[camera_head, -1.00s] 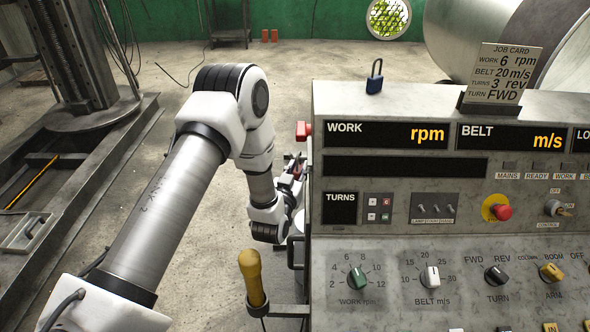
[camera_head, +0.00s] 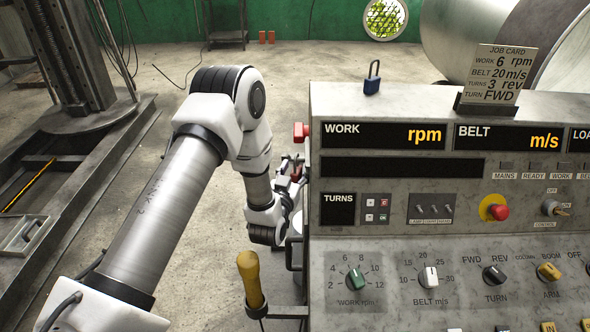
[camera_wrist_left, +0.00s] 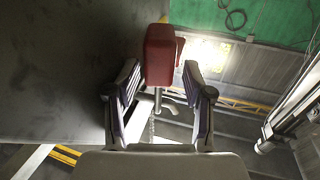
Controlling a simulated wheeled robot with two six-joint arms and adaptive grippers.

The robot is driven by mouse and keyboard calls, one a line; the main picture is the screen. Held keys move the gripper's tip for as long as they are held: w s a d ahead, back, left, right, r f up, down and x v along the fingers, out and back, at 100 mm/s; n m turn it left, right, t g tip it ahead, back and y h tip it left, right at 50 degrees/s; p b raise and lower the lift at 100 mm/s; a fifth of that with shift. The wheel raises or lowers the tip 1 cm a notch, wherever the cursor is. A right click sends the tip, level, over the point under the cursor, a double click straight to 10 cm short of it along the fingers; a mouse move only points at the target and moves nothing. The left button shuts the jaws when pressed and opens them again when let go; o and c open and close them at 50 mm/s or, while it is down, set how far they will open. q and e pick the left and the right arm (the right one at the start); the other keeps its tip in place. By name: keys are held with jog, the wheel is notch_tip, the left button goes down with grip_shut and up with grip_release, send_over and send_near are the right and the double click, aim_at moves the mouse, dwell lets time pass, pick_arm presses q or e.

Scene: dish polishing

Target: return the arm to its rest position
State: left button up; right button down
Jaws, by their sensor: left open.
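My left arm (camera_head: 170,215) reaches in from the lower left and bends down along the left side of the grey console (camera_head: 405,215). My left gripper (camera_head: 292,168) is small and partly hidden beside the console's left edge. In the left wrist view its two fingers (camera_wrist_left: 162,88) are apart. A red block-shaped handle (camera_wrist_left: 160,55) on a metal stem shows between and beyond the fingertips, with a gap on each side. In the head view a red part (camera_head: 300,132) sticks out of the console's left side, above the gripper. My right gripper is not in view.
A yellow-handled lever (camera_head: 249,280) stands below the gripper, near a dark rail on the console. A dark machine frame (camera_head: 75,150) is at the left.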

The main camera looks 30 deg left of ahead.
pick_arm(q)
jog(key=v, duration=0.7)
jog(key=shift+s, duration=0.25)
jog(key=shift+f, duration=0.1)
